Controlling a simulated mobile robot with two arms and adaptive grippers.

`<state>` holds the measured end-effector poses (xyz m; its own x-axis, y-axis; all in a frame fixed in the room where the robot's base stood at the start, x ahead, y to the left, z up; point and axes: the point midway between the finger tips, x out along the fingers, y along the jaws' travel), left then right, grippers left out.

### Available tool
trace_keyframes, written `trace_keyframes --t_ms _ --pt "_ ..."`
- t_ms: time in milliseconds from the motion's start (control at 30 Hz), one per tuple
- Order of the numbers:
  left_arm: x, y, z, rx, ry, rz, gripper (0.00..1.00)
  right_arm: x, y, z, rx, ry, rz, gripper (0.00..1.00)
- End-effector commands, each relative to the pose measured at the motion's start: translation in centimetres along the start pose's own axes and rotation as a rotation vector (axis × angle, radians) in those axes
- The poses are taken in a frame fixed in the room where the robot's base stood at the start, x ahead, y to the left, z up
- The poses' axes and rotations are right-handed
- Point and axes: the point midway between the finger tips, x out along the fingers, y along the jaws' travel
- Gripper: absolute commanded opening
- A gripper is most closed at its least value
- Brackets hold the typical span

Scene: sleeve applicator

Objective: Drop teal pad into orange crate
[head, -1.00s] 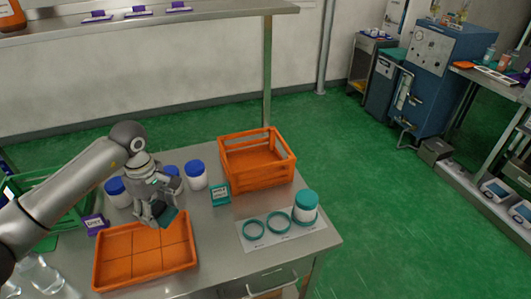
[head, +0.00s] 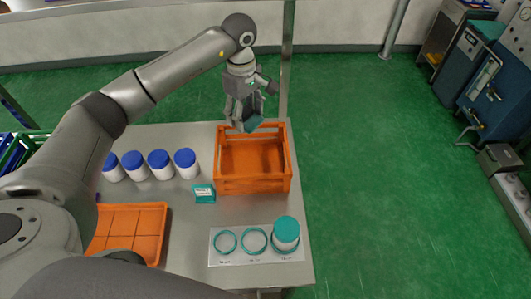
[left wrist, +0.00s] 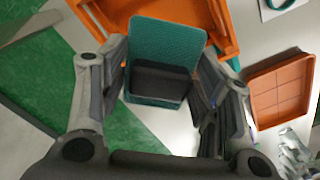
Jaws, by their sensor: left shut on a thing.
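The teal pad (head: 254,122) is held in my left gripper (head: 246,116), above the far edge of the orange crate in the head view. In the left wrist view the pad (left wrist: 168,42) sits between the two fingers (left wrist: 160,90), with a dark block-like part at its near side. The orange crate (head: 252,186) stands open on the table, and its inside looks empty. Part of the crate (left wrist: 228,25) shows behind the pad in the left wrist view.
A shallow divided orange tray (head: 130,218) lies at the left. Several blue-lidded white jars stand behind it. A small teal sign (head: 204,193) stands left of the crate. A white mat (head: 222,257) with teal rings and a teal-lidded jar (head: 286,232) lies in front.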

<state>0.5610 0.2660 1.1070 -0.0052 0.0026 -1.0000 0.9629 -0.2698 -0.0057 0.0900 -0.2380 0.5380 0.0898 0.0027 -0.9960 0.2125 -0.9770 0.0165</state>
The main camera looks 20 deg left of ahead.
Motion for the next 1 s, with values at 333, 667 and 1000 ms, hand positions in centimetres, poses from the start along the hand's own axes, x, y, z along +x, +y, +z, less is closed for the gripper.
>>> trace_keyframes --t_ms 333,667,1000 --pt "3.1 0.0 0.1 0.002 -0.002 -0.001 0.38 1.4 -1.3 0.9 -0.001 -0.010 -0.015 1.00" --pt "5.9 0.0 0.0 0.000 0.000 0.001 0.38 2.6 -0.2 0.4 0.000 -0.002 -0.002 1.00" --pt "5.9 0.0 0.0 0.001 0.000 0.001 0.69 2.5 0.0 0.3 0.001 0.000 0.001 1.00"
